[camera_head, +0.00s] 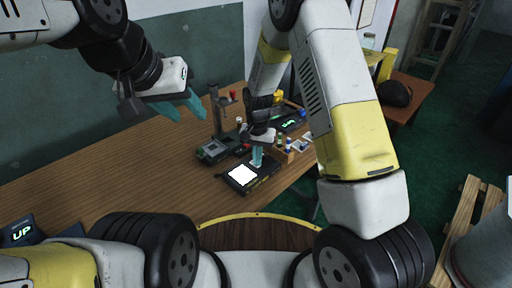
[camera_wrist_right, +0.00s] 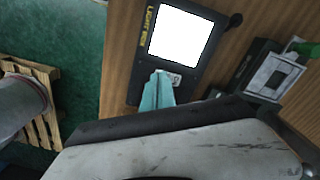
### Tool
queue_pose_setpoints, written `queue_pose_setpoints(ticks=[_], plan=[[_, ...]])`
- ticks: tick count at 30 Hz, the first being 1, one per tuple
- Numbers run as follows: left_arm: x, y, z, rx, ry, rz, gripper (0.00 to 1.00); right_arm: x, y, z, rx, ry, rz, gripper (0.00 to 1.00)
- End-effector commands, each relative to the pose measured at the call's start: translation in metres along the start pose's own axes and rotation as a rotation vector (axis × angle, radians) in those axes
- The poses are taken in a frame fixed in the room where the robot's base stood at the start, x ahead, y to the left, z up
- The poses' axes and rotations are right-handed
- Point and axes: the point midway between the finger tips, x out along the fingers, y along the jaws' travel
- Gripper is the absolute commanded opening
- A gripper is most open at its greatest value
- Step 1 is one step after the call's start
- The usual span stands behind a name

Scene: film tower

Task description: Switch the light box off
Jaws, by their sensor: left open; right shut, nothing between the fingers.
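The light box (camera_head: 232,184) is a flat black box on the wooden table, and its square panel glows bright white. In the right wrist view the light box (camera_wrist_right: 201,66) has "LIGHT BOX" lettering along its left side, and the panel is lit there too. My right gripper (camera_head: 257,161) is shut and empty, pointing down at the edge of the light box beside the lit panel. In the right wrist view its teal fingertips (camera_wrist_right: 158,76) are by a small light label below the panel; whether they touch is unclear. My left gripper (camera_head: 187,107) is open and empty, above the table at left.
A dark device with a post (camera_head: 216,150) stands just behind the light box. Small bottles and a tray (camera_head: 287,143) are to the right of it. A dark device marked "UP" (camera_head: 22,234) sits at the table's left. The middle left of the table (camera_head: 120,175) is clear.

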Motion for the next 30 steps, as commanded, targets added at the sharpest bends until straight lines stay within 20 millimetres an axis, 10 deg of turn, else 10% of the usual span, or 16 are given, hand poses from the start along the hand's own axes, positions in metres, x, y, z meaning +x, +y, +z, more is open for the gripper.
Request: queue_pose_setpoints(ticks=[30], plan=[[0.000,0.000,0.000,0.000,0.000,0.000,0.42,-0.050,-0.001,-0.001,0.000,0.002,-0.002,0.00]])
